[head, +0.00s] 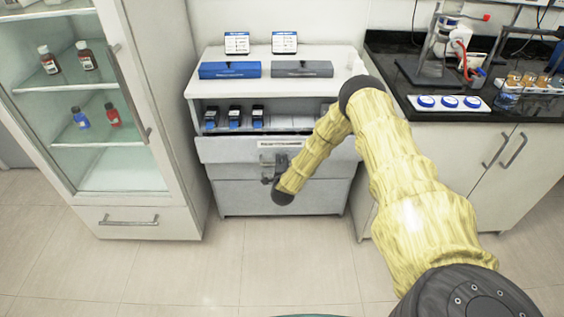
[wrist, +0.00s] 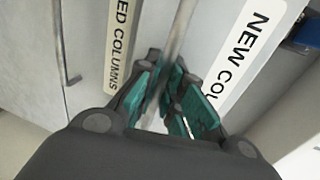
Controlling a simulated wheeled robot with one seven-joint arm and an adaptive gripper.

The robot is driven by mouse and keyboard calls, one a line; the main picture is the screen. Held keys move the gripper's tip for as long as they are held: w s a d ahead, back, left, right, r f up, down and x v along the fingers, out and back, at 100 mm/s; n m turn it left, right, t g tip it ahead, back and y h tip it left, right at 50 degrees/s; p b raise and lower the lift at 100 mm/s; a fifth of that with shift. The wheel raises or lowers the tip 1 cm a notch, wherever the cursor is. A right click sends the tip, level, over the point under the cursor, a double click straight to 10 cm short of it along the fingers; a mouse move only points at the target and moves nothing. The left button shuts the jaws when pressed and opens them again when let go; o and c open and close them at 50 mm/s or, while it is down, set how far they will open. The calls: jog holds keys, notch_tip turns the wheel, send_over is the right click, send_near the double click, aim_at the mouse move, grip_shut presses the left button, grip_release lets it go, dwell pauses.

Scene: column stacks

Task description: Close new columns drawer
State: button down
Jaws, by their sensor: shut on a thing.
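The new columns drawer (head: 226,150) is the upper drawer of the white cabinet. Its front looks a little forward of the drawer front below, so it appears partly open. In the wrist view its label (wrist: 247,50) reads "NEW COL" before it is cut off. My gripper (head: 269,181) is in front of the cabinet at this drawer. In the wrist view its teal fingers (wrist: 168,95) are shut on the drawer's metal bar handle (wrist: 182,32). The handle is mostly hidden by my gripper in the head view.
The lower drawer's label (wrist: 124,42) reads "ED COLUMNS" in part. Black boxes (head: 235,117) stand on the shelf above. A glass-door cabinet (head: 122,183) stands left; a black-topped counter (head: 390,75) is right. The floor (head: 215,265) in front is clear.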

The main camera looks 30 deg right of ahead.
aim_at(281, 154)
jog(key=shift+w, duration=0.1)
jog(key=b+x, duration=0.3)
jog(key=shift+w+d+r, duration=0.1)
jog(key=shift+w+d, duration=0.25)
jog(key=shift+w, duration=0.1)
jog(key=shift+w+r, duration=0.1)
jog(key=shift+r, duration=0.2)
jog(key=c, duration=1.5)
grip_release()
jog(key=shift+w+f, duration=0.1)
jog(key=shift+f, duration=0.05)
jog(key=shift+d, duration=0.1)
jog(key=v, duration=1.2)
